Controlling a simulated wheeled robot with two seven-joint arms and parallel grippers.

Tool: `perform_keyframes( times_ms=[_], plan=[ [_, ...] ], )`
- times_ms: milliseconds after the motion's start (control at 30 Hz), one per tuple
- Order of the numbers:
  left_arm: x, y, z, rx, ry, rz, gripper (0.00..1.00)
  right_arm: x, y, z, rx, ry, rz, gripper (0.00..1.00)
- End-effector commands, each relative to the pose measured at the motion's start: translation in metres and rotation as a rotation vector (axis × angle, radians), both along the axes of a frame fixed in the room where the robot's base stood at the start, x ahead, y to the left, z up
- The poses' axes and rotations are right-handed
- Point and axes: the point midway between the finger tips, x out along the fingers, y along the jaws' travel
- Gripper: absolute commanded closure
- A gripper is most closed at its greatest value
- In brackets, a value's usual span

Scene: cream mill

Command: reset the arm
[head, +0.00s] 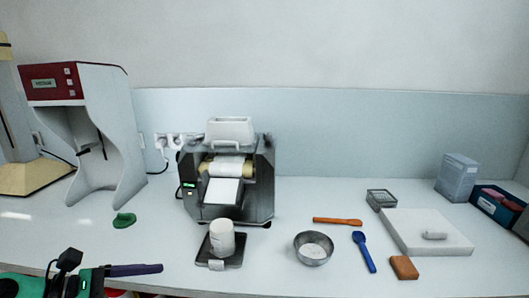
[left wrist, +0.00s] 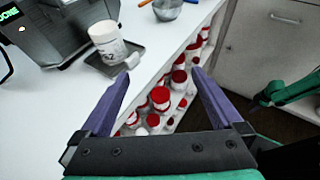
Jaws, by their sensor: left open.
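My left gripper (head: 136,270) comes in at the lower left of the head view, near the counter's front edge. In the left wrist view its two purple fingers (left wrist: 163,85) are spread apart with nothing between them. Behind them are the counter edge and shelves of red-lidded jars below. My right gripper is not in the head view.
On the white counter stand a label printer (head: 228,180), a white jar (head: 222,238) on a dark scale (head: 234,262), a metal bowl (head: 313,248), a blue spoon (head: 364,252) and a white board (head: 455,245). Red-lidded jars (left wrist: 160,98) fill shelves below the edge.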

Motion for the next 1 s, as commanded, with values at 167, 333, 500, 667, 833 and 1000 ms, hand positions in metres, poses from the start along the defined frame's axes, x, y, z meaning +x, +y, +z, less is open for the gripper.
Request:
perform_keyframes(
  times_ms=[167,333,500,667,833,1000],
  plan=[
    [0.014,0.001,0.010,-0.157,0.017,0.137,0.00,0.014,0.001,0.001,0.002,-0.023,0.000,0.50],
    [0.031,0.010,0.021,-0.351,0.050,0.302,0.00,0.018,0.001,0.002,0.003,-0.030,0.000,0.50],
    [0.050,0.033,0.029,-0.645,0.125,0.542,0.00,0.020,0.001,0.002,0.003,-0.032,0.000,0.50],
    [0.062,0.074,0.018,-1.031,0.261,0.848,0.00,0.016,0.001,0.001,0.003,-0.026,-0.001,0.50],
    [0.047,0.125,-0.054,-1.623,0.558,1.342,0.00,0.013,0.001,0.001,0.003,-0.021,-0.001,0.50],
    [-0.006,0.115,-0.150,-2.063,0.913,1.846,0.00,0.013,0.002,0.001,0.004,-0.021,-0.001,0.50]
  ],
)
